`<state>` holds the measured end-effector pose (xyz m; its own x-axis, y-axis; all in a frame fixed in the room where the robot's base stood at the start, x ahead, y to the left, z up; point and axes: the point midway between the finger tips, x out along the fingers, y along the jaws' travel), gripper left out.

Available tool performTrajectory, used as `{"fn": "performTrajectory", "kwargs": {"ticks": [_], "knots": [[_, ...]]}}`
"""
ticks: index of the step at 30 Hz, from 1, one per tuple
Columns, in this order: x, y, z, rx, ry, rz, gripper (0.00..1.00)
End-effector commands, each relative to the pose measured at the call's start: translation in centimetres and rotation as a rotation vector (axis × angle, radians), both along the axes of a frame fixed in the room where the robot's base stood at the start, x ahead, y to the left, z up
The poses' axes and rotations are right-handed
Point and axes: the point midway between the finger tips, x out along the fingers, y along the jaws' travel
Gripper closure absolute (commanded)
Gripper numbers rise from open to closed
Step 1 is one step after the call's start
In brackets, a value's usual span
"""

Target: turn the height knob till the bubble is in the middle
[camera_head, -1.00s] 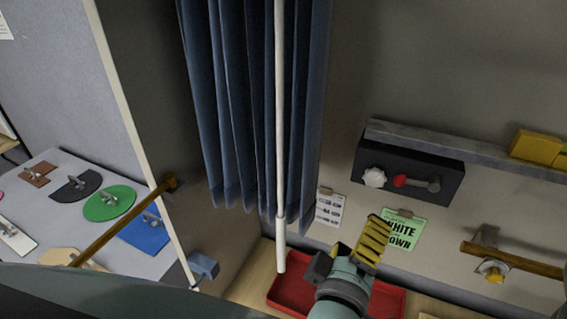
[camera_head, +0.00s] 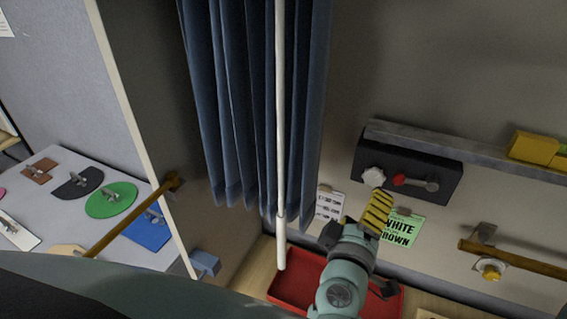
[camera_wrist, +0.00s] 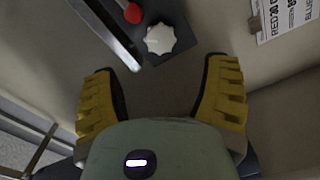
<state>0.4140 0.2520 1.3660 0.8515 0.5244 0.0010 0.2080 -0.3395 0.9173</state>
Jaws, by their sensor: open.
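A white star-shaped knob (camera_head: 373,177) sits on the front of a dark box (camera_head: 440,178) on the wall, left of a red knob (camera_head: 399,179) and a grey lever. A round brass-coloured knob (camera_head: 491,272) sits under a wooden bar at the right. No label shows which is the height knob, and I cannot make out a bubble. My gripper (camera_head: 378,208) is just below the white knob, open and empty. In the wrist view the white knob (camera_wrist: 160,39) lies ahead of the spread yellow fingers (camera_wrist: 163,72), apart from them.
A green card (camera_head: 405,229) and a white card (camera_head: 329,203) hang below the box. A red tray (camera_head: 290,288) lies under my arm. A blue curtain (camera_head: 230,120) and white pole (camera_head: 280,150) stand left. A wooden bar (camera_head: 530,261) juts out right.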

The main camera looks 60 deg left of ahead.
Motion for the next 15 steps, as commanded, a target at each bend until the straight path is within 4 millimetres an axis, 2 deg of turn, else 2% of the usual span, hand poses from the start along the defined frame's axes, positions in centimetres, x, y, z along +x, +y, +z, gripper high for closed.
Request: {"fn": "performTrajectory", "kwargs": {"ticks": [6, 15], "knots": [[2.0, 0.8, 0.2, -0.005, 0.0, -0.01, 0.25], [5.0, 2.9, 0.4, -0.004, -0.003, -0.004, 0.25]]}}
